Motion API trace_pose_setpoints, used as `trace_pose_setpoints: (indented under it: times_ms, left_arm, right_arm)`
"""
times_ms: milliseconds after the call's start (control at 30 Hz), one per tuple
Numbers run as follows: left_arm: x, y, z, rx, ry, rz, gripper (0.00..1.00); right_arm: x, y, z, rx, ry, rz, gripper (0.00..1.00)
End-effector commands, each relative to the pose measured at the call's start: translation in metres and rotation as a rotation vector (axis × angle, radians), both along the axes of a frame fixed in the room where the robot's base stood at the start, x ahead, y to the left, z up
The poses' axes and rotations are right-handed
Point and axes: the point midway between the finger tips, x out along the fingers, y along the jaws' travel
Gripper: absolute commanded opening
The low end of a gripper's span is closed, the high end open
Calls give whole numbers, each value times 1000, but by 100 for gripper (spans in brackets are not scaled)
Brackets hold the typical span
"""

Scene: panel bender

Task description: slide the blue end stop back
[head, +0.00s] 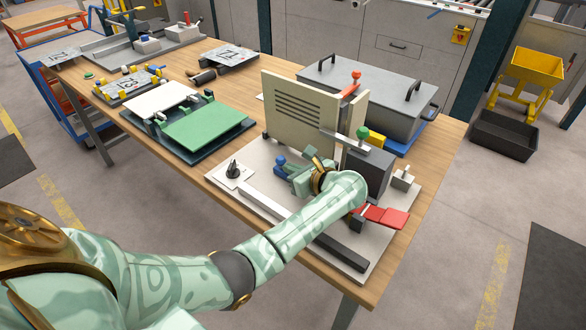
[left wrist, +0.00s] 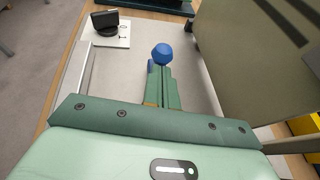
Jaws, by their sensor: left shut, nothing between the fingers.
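The blue end stop (head: 281,164) has a round blue knob and stands on the light base plate (head: 222,187) of the bender, left of my left gripper. In the left wrist view its blue ball (left wrist: 162,53) lies just beyond the fingertips. My left gripper (head: 291,170) is low over the plate, its fingers together and empty, pointing at the stop. The fingers (left wrist: 160,76) hide the stop's lower part in the wrist view, so I cannot tell whether they touch it. My right gripper is not in view.
A beige slotted panel (head: 300,118) rises behind the stop. A dark block (head: 368,172), a green-knobbed lever (head: 362,132) and a red handle (head: 380,215) are at the right. A pale rail (head: 262,201) runs in front. A grey lidded box (head: 370,95) stands behind.

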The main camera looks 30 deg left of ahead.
Motion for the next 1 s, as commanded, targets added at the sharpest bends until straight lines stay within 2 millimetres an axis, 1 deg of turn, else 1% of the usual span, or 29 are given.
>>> trace_pose_setpoints:
  times_ms: [167, 267, 367, 600, 700, 800, 1000]
  left_arm:
    - [0, 0, 0, 0, 0, 0, 0]
    - [0, 5, -2, 0, 0, 1, 0]
    - [2, 22, -5, 0, 2, 2, 0]
    - [7, 87, -7, 2, 3, 4, 0]
    - [9, 108, -5, 2, 2, 3, 0]
    - [9, 120, -3, 1, 3, 2, 0]
    - [10, 126, 1, 4, 0, 2, 0]
  right_arm:
    - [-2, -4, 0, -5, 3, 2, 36]
    - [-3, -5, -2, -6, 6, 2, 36]
    - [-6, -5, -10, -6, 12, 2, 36]
    - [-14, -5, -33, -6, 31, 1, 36]
    - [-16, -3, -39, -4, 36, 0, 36]
    - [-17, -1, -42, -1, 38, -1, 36]
    - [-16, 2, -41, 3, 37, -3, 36]
